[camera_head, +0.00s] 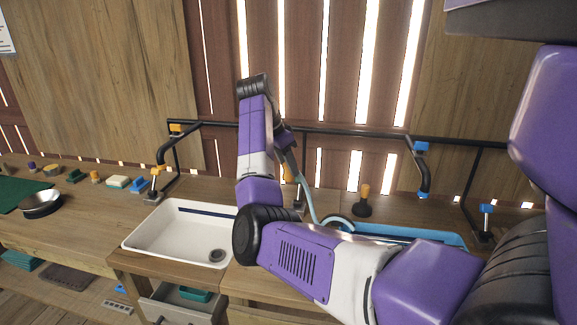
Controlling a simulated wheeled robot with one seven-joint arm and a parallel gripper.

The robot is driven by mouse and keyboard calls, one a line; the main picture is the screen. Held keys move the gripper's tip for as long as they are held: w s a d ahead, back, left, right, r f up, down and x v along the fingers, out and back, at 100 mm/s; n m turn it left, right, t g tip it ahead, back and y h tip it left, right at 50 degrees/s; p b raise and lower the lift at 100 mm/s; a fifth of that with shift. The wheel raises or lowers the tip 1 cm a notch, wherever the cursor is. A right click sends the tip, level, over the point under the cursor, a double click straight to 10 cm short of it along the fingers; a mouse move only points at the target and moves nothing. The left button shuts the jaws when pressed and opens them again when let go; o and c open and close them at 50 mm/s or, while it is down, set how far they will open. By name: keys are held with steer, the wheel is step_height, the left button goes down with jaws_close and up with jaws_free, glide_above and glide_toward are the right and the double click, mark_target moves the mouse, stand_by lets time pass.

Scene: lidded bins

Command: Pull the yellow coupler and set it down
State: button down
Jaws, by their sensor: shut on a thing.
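My gripper (291,158) is small in view behind my bent arm, pointing down at the black pipe rail over the counter. It is shut on what looks like the yellow coupler (289,173), a small yellow-orange piece just below it. My arm hides much of the grip. A pale blue-grey hose (309,198) hangs beside the gripper and curves down to the right. Whether the coupler still touches a fitting below cannot be seen.
A white sink basin (172,231) is left of my arm, and a blue tray (405,233) is right of it. Black pipes with yellow valves (176,129) and blue valves (420,147) run behind. A yellow-topped black fitting (363,203) stands on the counter. Small parts line the left counter.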

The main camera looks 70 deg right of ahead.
steer(key=shift+r+p, duration=1.05)
steer(key=shift+r, duration=0.1)
steer(key=shift+w+a, duration=0.1)
steer(key=w+a+f+m+p, duration=0.1)
steer(key=w+a+f+p, duration=0.1)
steer(key=a+f, duration=0.35)
steer(key=w+a+f+p, duration=0.1)
steer(key=a+f+p, duration=0.1)
steer(key=a, duration=0.6)
steer(key=s+f+m+g+y, duration=0.1)
steer(key=s+m+y, duration=0.1)
steer(key=s+m, duration=0.25)
steer(key=shift+n, duration=0.35)
steer(key=f+b, duration=0.1)
steer(key=f, duration=1.2)
steer(key=f+b, duration=0.1)
steer(key=f, duration=0.5)
steer(key=shift+a+f+b, duration=0.3)
steer(key=shift+a+f, duration=0.1)
